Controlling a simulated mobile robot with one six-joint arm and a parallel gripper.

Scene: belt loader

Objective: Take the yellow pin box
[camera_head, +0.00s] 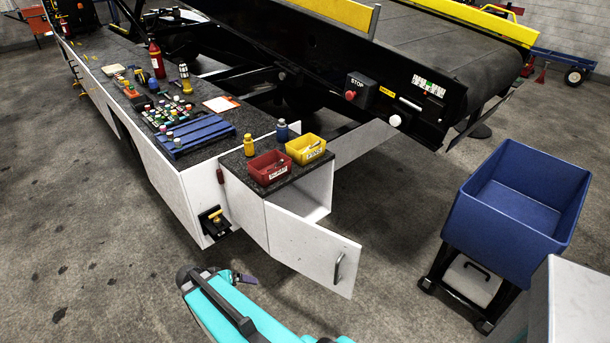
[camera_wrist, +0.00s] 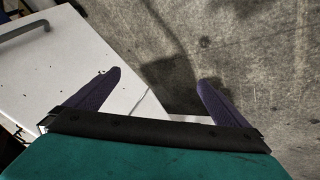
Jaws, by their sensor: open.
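The yellow pin box (camera_head: 306,149) is a small open bin with a white label on its front. It sits on the dark top of the low white cabinet, to the right of a red bin (camera_head: 269,167). My gripper (camera_wrist: 157,90) is open and empty, its two dark purple fingers spread apart. In the wrist view it points down past a white panel toward the concrete floor. In the head view, my teal arm is low at the bottom, in front of the cabinet and well below the box. The yellow pin box is not in the wrist view.
The cabinet door (camera_head: 313,251) stands open toward my arm. A yellow bottle (camera_head: 248,146) and a blue bottle (camera_head: 282,132) stand behind the bins. The belt loader (camera_head: 420,60) rises behind. A blue tub (camera_head: 515,205) on a cart stands right, with open floor between.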

